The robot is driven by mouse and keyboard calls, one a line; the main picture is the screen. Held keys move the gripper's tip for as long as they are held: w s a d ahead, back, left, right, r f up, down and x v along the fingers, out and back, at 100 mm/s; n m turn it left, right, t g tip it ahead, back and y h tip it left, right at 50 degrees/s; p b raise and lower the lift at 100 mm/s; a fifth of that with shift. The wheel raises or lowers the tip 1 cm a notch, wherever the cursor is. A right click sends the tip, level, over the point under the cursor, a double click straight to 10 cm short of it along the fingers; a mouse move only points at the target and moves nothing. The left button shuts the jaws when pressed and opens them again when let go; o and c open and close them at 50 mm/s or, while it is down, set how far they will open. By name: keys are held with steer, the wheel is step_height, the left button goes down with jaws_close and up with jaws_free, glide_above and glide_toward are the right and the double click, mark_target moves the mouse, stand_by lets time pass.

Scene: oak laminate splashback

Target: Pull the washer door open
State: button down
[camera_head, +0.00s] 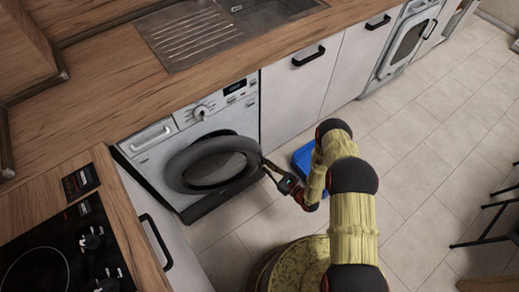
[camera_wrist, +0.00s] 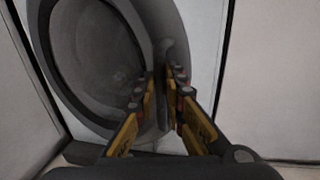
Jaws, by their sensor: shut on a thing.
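The washer (camera_head: 178,138) is a white front-loader under the wooden counter at the left. Its round dark door (camera_head: 212,164) stands slightly out from the front in the head view. In the wrist view the door (camera_wrist: 92,62) fills the upper left, with a grey rim around dark glass. My gripper (camera_head: 264,164) is at the right edge of the door. In the wrist view my gripper (camera_wrist: 163,78) has its yellow and black fingers on either side of the door's right rim, shut on it. The exact contact is partly hidden by the fingers.
A blue object (camera_head: 303,158) lies on the tiled floor right of my gripper. A white cabinet (camera_head: 290,98) adjoins the washer's right side. A black cooktop (camera_head: 62,250) is at the lower left. Dark chair legs (camera_head: 490,215) stand at the far right.

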steer(key=s+a+p, duration=0.1)
steer(key=s, duration=1.8)
steer(key=shift+s+a+p, duration=0.15)
steer(key=shift+s+p, duration=0.1)
steer(key=shift+p, duration=0.05)
steer(key=c, duration=1.8)
jaws_free()
steer(key=shift+w, duration=0.1)
steer(key=shift+c, duration=0.2)
